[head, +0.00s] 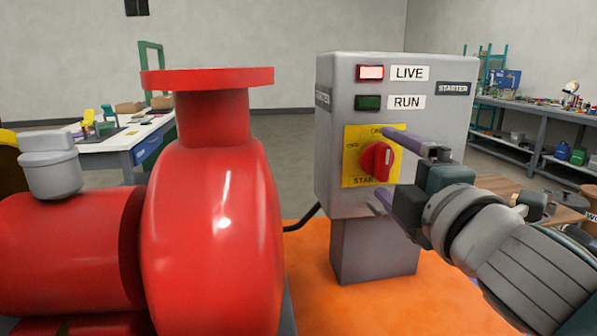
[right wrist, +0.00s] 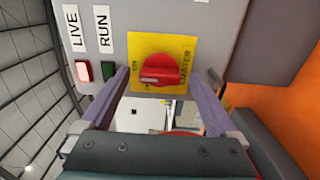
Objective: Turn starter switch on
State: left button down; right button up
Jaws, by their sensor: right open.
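The starter switch is a red rotary knob (head: 376,160) on a yellow plate (head: 352,168), on the front of the grey starter box (head: 340,110). Its ridge looks roughly upright in the head view, in line with the ON label above; OFF is at the left. The knob (right wrist: 160,68) also shows in the right wrist view, its ridge across the picture. My right gripper (head: 381,168) is open, with one finger above and one below the knob in the head view. I cannot tell whether the fingers touch it. My left gripper is not in view.
The LIVE lamp (head: 370,72) is lit pale red; the RUN lamp (head: 368,102) is dark green. A large red pump (head: 215,220) stands close at the left on an orange base (head: 400,300). Workbenches (head: 120,145) stand behind.

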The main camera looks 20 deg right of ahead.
jog(key=b+v, duration=0.1)
jog(key=v, duration=0.8)
jog(key=shift+s, duration=0.15)
jog(key=s+a+f+m+g+y+p, duration=0.2)
jog(key=s+a+m+g+p, duration=0.2)
jog(key=s+m+g+p, duration=0.4)
jog(key=s+a+f+m+g+y+p, duration=0.2)
jog(key=s+a+m+g+p, duration=0.3)
jog(key=s, duration=0.4)
notch_tip(320, 180, up, 36)
jog(key=d+g+p, duration=0.1)
jog(key=p, duration=3.4)
jog(key=shift+r, duration=0.2)
jog(key=shift+d, duration=0.1)
